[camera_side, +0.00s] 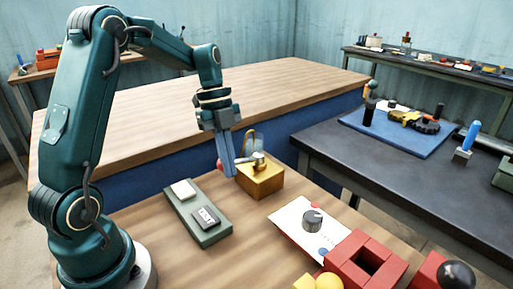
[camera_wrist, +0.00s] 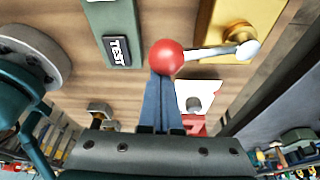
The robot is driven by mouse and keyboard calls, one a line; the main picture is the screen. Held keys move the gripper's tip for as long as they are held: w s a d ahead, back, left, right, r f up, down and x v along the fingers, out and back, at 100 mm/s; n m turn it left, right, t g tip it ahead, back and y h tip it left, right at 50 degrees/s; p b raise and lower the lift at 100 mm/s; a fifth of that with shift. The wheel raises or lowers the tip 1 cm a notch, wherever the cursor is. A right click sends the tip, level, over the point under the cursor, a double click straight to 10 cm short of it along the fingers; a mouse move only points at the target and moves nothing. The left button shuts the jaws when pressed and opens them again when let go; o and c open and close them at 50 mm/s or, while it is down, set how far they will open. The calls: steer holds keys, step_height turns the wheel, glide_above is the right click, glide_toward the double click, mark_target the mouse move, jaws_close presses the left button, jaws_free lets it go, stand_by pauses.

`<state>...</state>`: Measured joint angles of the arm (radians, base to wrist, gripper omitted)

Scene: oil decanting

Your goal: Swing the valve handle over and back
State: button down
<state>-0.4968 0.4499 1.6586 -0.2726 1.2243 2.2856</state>
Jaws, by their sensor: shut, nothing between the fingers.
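The valve is a brass-yellow block (camera_side: 262,183) on the wooden bench, with a metal lever on top. In the wrist view the block (camera_wrist: 222,28) is at upper right. Its pale lever (camera_wrist: 205,52) runs left from a round pivot to a red ball knob (camera_wrist: 169,57). My gripper (camera_side: 227,170) points down at the left side of the valve, its blue fingers together and empty. In the wrist view the fingertips (camera_wrist: 158,76) are right beside the red knob; I cannot tell if they touch it. In the side view the fingers partly hide the knob.
A green box with a TEST button (camera_side: 206,217) lies left of the valve. A white panel with a dial (camera_side: 312,220) and a red block (camera_side: 362,268) stand to the front right. A dark workbench (camera_side: 350,165) with a blue mat is beyond at right.

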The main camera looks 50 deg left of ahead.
steer(key=shift+a, duration=0.2)
stand_by(0.4)
steer(key=s+d+r+m, duration=0.15)
steer(key=d+r, duration=0.35)
steer(key=r, duration=0.7)
steer(key=s+d+f+n+t+y, duration=0.1)
steer(key=s+n, duration=0.4)
steer(key=n, duration=0.5)
steer(key=s+d+f+n+t+y, duration=0.2)
steer(key=s+f+n+t, duration=0.3)
steer(key=n, duration=0.5)
steer(key=shift+s+d+n+y, duration=0.3)
steer(key=shift+d+n, duration=0.05)
steer(key=shift+d, duration=0.1)
